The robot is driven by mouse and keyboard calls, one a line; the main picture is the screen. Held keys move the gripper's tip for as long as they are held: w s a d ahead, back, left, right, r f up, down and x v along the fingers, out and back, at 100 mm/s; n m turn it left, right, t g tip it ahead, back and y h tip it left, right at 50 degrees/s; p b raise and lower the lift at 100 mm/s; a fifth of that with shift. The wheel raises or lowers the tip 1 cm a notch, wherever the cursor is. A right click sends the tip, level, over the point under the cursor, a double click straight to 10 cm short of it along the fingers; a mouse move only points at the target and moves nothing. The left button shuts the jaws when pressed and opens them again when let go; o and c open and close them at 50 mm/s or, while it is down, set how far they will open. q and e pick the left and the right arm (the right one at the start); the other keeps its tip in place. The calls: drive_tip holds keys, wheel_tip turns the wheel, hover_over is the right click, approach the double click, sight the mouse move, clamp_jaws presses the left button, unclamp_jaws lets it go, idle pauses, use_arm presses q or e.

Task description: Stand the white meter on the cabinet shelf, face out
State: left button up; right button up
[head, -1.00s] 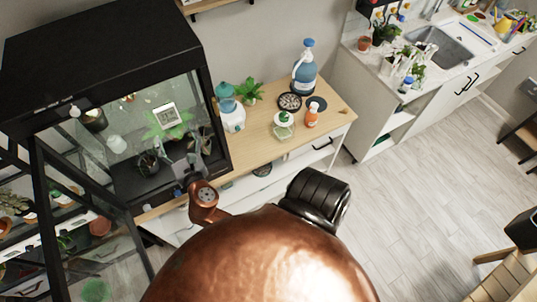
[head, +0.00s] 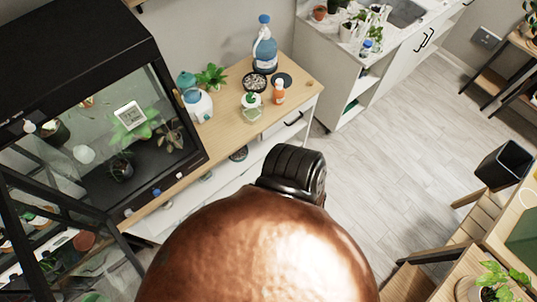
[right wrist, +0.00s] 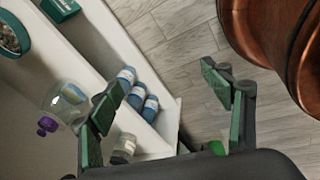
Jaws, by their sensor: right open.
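The white meter (head: 130,116) is inside the black glass cabinet (head: 92,62), with its dark-marked face turned out. It shows as a small square against broad green leaves, leaning slightly in the picture. What its lower edge rests on is not clear. My right gripper (right wrist: 165,85) is open with nothing between its fingers, apart from the meter. In the right wrist view it hangs over a low white shelf and the floor. It does not show in the head view. My left gripper is not in view.
The cabinet's framed glass door (head: 62,205) stands open at the left. Potted plants share the cabinet, including a dark pot (head: 121,168). A spray bottle (head: 197,103) and blue-topped jug (head: 265,50) stand on the wooden bench. Blue-capped bottles (right wrist: 138,95) lie below. The floor (head: 375,135) is clear.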

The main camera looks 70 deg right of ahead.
drive_tip(key=s+d+f+m+g, duration=0.1)
drive_tip(key=s+f+m, duration=0.1)
drive_tip(key=s, duration=0.6)
drive_tip(key=s+d+f+m+g, duration=0.1)
drive_tip(key=s+d+f+m, duration=0.1)
drive_tip(key=s+m, duration=0.3)
drive_tip(key=s+f, duration=0.1)
drive_tip(key=s, duration=0.2)
drive_tip(key=shift+s+f, duration=0.15)
drive_tip(key=shift+s, duration=0.15)
use_arm(q)
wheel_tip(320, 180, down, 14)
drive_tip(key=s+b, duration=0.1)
drive_tip(key=b, duration=1.2)
drive_tip(key=shift+b, duration=0.4)
use_arm(e)
wheel_tip(320, 180, down, 14)
drive_tip(key=s, duration=0.1)
drive_tip(key=shift+g, duration=0.3)
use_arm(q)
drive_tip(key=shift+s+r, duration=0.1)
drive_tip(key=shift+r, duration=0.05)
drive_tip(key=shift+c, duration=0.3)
use_arm(e)
drive_tip(key=shift+a, duration=0.1)
drive_tip(key=shift+c, duration=0.3)
